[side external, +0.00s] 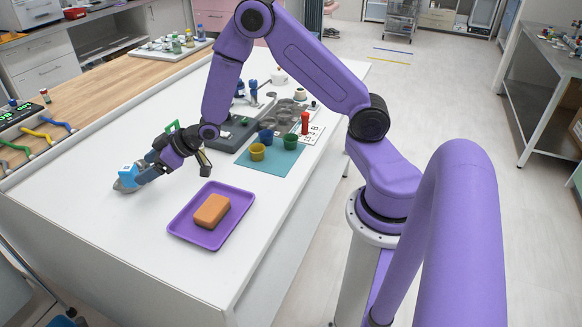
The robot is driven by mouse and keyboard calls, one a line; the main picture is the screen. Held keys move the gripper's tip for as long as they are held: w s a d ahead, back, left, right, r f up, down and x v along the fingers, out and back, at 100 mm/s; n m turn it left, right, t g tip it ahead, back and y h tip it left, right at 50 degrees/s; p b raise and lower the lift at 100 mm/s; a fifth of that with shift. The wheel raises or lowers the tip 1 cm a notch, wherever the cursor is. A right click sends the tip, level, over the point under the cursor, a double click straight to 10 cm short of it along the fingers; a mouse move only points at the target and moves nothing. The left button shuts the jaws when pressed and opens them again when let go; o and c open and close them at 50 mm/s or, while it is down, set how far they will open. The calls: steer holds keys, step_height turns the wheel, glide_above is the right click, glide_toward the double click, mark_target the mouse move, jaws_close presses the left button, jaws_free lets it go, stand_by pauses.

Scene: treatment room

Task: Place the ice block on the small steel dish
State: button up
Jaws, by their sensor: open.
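A small bright blue block with a pale mark, which looks like the ice block (127,169), is at the left of the white table. It appears to rest on a small grey dish (121,187), which is partly hidden by the block and my gripper. My gripper (138,175) reaches down from the right, tilted, with its fingertips right at the block. The jaws are open. At this size I cannot tell whether a finger touches the block.
A purple tray (183,226) holding an orange block (212,211) lies nearby at the front. A teal mat (272,168) with small coloured cups (257,152) is farther right. Coloured cables (38,136) lie at the left edge. The table's front left is clear.

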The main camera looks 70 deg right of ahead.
steer(key=s+a+r+n+g+h, duration=0.1)
steer(key=s+a+r+n+g, duration=0.2)
steer(key=s, duration=0.7)
steer(key=s+a+r+g, duration=0.3)
steer(key=s+a+r, duration=0.1)
steer(key=s, duration=0.5)
steer(key=s+d+r+n+g+h, duration=0.1)
steer(key=s+d, duration=0.3)
steer(key=s, duration=0.6)
steer(key=s+d+r+n+g+h, duration=0.2)
steer(key=s+d+n+g, duration=0.1)
steer(key=s, duration=0.8)
steer(key=shift+d+r+h, duration=0.3)
steer(key=shift+d, duration=0.3)
